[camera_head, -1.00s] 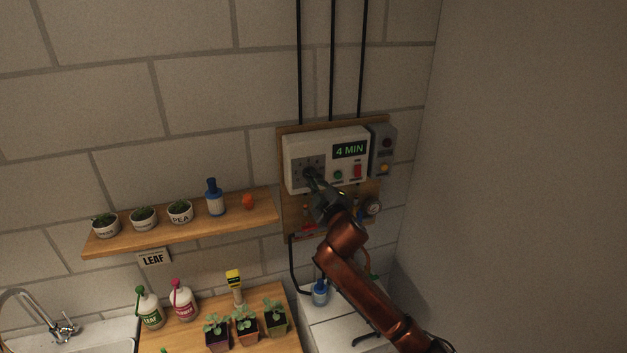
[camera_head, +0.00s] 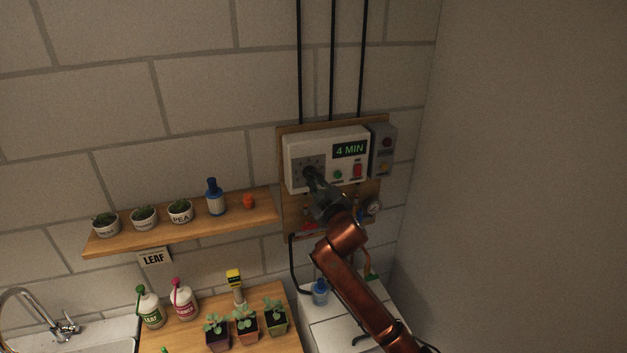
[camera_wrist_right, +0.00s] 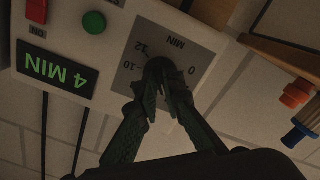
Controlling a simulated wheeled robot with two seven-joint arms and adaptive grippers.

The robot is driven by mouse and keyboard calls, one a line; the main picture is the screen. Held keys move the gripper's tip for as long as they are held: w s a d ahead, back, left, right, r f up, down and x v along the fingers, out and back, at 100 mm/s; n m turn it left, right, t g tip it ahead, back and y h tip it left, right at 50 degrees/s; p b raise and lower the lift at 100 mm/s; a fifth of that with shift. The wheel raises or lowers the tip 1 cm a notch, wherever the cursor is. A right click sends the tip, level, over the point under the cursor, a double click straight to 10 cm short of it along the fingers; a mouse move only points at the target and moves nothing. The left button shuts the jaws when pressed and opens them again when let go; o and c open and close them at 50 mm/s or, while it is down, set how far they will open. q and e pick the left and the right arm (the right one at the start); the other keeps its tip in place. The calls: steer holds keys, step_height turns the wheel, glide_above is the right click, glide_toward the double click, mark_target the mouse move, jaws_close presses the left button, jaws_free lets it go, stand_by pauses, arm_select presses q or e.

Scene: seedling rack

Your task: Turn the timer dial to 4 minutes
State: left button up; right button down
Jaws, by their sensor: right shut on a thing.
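The white timer box (camera_head: 297,150) is on a wooden board on the wall. Its display (camera_head: 350,150) reads "4 MIN" in green. The display also shows in the right wrist view (camera_wrist_right: 57,69), upside down. The dark timer dial (camera_wrist_right: 158,68) sits on a grey scale plate marked "MIN", with 0, 10 and 12 readable. My right gripper (camera_wrist_right: 165,88) is shut on the dial, with a finger at each side. My left gripper is not in view.
A green button (camera_head: 338,174) and a red switch (camera_head: 357,171) are right of the dial. A grey box (camera_head: 382,150) adjoins the timer. A wooden shelf (camera_head: 180,233) with pots and a blue bottle is at left. Seedlings stand on the bench below.

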steer(key=c, duration=2.1)
jaws_free()
steer(key=shift+s, duration=0.1)
steer(key=v, duration=1.2)
